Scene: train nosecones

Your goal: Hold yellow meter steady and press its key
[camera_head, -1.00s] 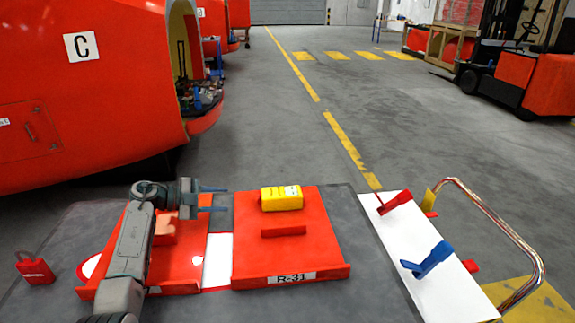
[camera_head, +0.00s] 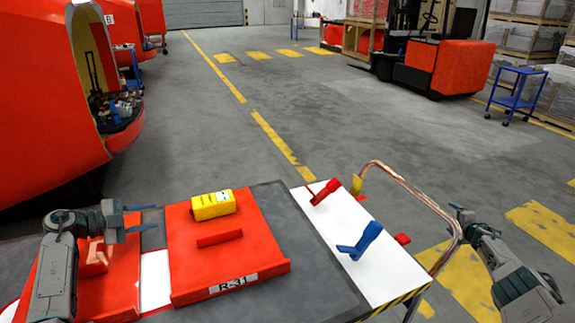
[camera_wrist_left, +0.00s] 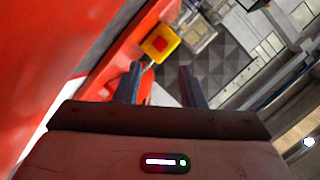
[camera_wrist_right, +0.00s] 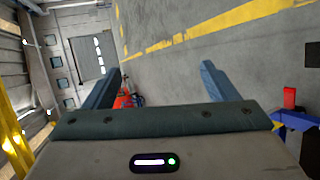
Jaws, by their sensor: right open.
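The yellow meter (camera_head: 212,205) lies on the red tray (camera_head: 270,250) marked R-31, near its far edge, in the head view. A small pale patch shows on its top; the key is too small to make out. My left gripper (camera_head: 146,217) is to the left of the meter, apart from it, its two blue fingers spread with nothing between them. The fingers also show apart in the left wrist view (camera_wrist_left: 160,78). My right gripper (camera_head: 461,211) is at the far right, beyond the metal rail; the right wrist view (camera_wrist_right: 160,82) shows its fingers wide apart and empty.
A red clamp (camera_head: 325,191) and a blue clamp (camera_head: 361,240) stand on the white board (camera_head: 385,275) right of the tray. A bent copper-coloured rail (camera_head: 415,195) edges the cart. A red ledge (camera_head: 219,238) lies in front of the meter.

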